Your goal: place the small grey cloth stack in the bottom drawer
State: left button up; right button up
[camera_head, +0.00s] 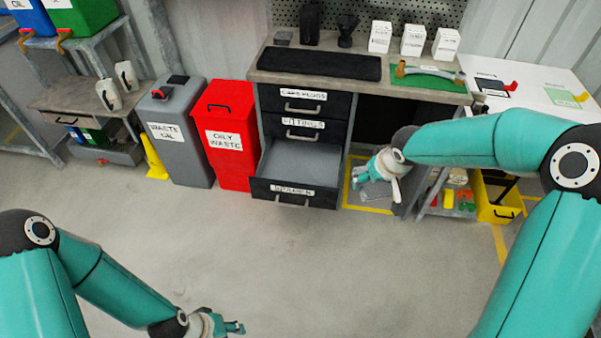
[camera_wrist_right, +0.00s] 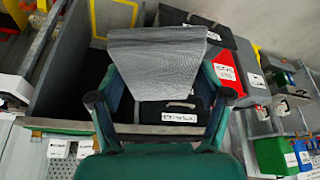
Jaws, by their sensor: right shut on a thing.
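The small grey cloth stack (camera_wrist_right: 155,62) is between the fingers of my right gripper (camera_wrist_right: 161,97) in the right wrist view, and the gripper is shut on it. In the head view my right gripper (camera_head: 361,180) hangs to the right of the open bottom drawer (camera_head: 290,162), in front of the bench's open bay. The cloth is hard to make out there. The bottom drawer is pulled out and its grey inside looks empty. My left gripper (camera_head: 234,328) is low at the picture's bottom edge, far from the drawer; its finger gap is too small to judge.
Two closed drawers (camera_head: 303,105) are above the open one. A red oily waste bin (camera_head: 230,130) and a grey waste oil bin (camera_head: 180,135) stand left of it. A yellow crate (camera_head: 497,200) is at the right. The floor in front is clear.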

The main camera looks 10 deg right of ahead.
aim_at(280, 174)
jog(key=u, duration=0.05)
jog(key=k, duration=0.25)
jog(key=z, duration=0.45)
jog(key=i, duration=1.45)
jog(key=u, duration=0.4)
